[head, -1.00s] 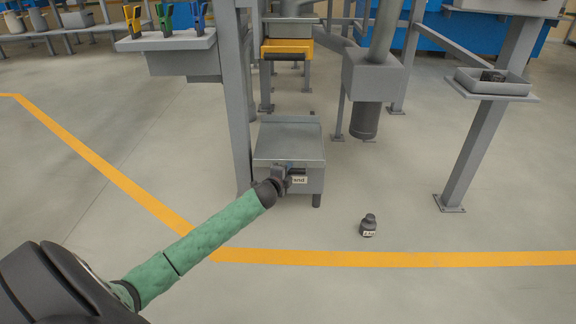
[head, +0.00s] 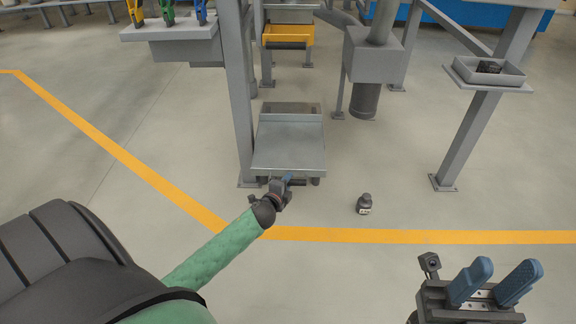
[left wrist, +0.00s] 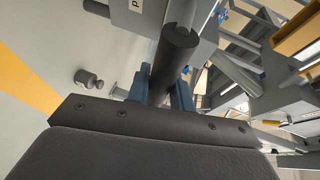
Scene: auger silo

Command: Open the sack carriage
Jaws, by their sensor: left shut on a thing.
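The sack carriage (head: 290,148) is a low grey metal tray on short legs, in the middle of the head view. Its flat top is empty and juts toward me over its front legs, and its front label is hidden. My left gripper (head: 286,181) is at its front edge. In the left wrist view the blue fingers (left wrist: 164,92) are shut on a dark round bar, the carriage handle (left wrist: 175,50). My right gripper (head: 494,272) is at the lower right, its blue fingers apart and empty, away from the carriage.
A small dark weight (head: 364,204) stands on the floor right of the carriage. A grey post (head: 238,100) rises close to its left. A spout (head: 365,98) hangs behind right. A tray (head: 488,72) sits on a post at right. Floor in front is clear.

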